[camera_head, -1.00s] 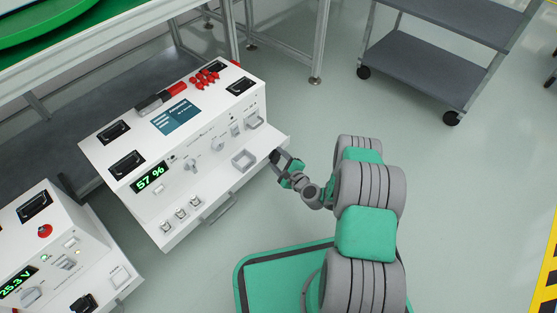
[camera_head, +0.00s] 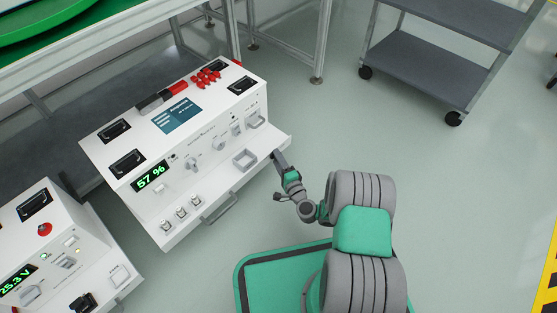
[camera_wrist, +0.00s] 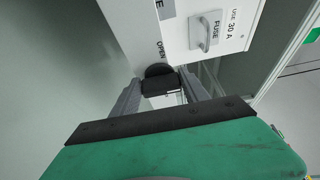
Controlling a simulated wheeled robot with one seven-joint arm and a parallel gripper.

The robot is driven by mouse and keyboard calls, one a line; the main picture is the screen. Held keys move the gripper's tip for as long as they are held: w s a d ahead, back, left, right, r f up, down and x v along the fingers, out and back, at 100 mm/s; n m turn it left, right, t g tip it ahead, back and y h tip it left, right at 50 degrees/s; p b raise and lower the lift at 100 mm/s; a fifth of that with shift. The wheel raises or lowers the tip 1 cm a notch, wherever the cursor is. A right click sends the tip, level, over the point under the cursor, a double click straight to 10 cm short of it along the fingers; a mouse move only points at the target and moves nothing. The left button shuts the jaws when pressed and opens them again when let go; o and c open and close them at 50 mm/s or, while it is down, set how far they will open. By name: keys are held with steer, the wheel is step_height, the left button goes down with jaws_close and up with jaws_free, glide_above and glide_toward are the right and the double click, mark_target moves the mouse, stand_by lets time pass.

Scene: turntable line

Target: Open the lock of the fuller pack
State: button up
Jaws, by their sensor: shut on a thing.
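The white pack (camera_head: 236,122) with a green "57 %" display (camera_head: 151,176) stands at the middle left in the head view. A second white unit (camera_head: 92,256), its display (camera_head: 17,281) reading "25.3 V", is partly cut off at lower left. My gripper (camera_head: 279,158) is at the right end of the 57 % pack.
A fuse drawer (camera_wrist: 206,32) with a grey handle lies near the knob. A grey bar handle (camera_head: 221,207) sticks out of the pack's front. A grey trolley (camera_head: 420,75) stands at the back right. The floor right of my arm is clear.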

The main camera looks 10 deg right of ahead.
stand_by(0.3)
steer(key=o, duration=1.4)
